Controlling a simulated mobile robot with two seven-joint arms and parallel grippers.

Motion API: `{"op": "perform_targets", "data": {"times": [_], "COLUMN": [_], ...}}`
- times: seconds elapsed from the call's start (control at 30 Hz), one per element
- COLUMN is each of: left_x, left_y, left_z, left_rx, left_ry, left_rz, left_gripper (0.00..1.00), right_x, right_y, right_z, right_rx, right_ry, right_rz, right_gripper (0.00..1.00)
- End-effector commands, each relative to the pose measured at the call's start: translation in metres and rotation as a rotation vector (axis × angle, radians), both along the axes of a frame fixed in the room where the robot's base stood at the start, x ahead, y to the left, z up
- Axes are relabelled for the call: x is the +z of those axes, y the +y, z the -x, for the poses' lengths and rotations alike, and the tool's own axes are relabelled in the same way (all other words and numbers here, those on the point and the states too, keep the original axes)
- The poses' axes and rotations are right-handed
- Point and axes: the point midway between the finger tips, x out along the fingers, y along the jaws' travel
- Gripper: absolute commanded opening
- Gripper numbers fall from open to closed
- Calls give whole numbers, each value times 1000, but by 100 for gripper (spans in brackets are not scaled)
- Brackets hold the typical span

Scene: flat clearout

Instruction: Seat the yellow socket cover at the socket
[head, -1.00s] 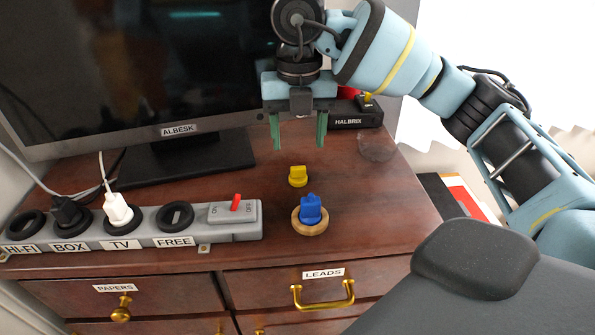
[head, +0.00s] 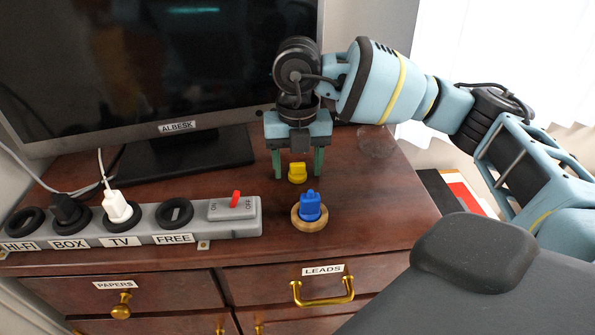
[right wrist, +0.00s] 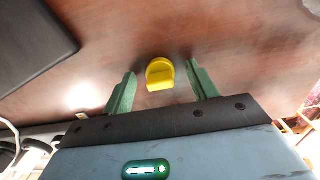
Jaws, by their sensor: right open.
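The yellow socket cover (head: 297,172) stands on the dresser top, behind the blue piece. It also shows in the right wrist view (right wrist: 160,73). My right gripper (head: 298,172) points down over it, open, with one green finger on each side of the cover. In the right wrist view the fingers (right wrist: 160,85) stand apart from the cover, with a gap on both sides. The power strip (head: 150,222) lies at the left, with sockets labelled HI-FI, BOX, TV and FREE. The FREE socket (head: 174,214) and the HI-FI socket (head: 25,222) hold no plug. My left gripper is not in view.
A blue plug-like piece (head: 310,206) sits on a round wooden base (head: 310,221) just in front of the cover. A black plug (head: 66,209) and a white plug (head: 116,205) are in the strip. The television (head: 150,70) stands behind. Dresser top at the right is clear.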

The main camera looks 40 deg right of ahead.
Motion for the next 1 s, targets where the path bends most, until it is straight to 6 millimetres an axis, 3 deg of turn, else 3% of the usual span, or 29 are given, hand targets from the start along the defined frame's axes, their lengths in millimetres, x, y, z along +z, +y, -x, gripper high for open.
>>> {"op": "perform_targets", "data": {"times": [0.1,0.47,0.83,1.0], "left_x": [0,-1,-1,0], "left_y": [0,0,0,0], "left_z": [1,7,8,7], "left_rx": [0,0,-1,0], "left_ry": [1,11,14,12], "left_rz": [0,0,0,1], "left_gripper": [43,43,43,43], "right_x": [0,0,1,16], "right_y": [0,0,0,0], "right_z": [0,0,0,-1], "right_rx": [0,0,0,-1], "right_ry": [0,0,0,-2], "right_rz": [0,0,0,-1], "right_gripper": [58,11,10,10]}}
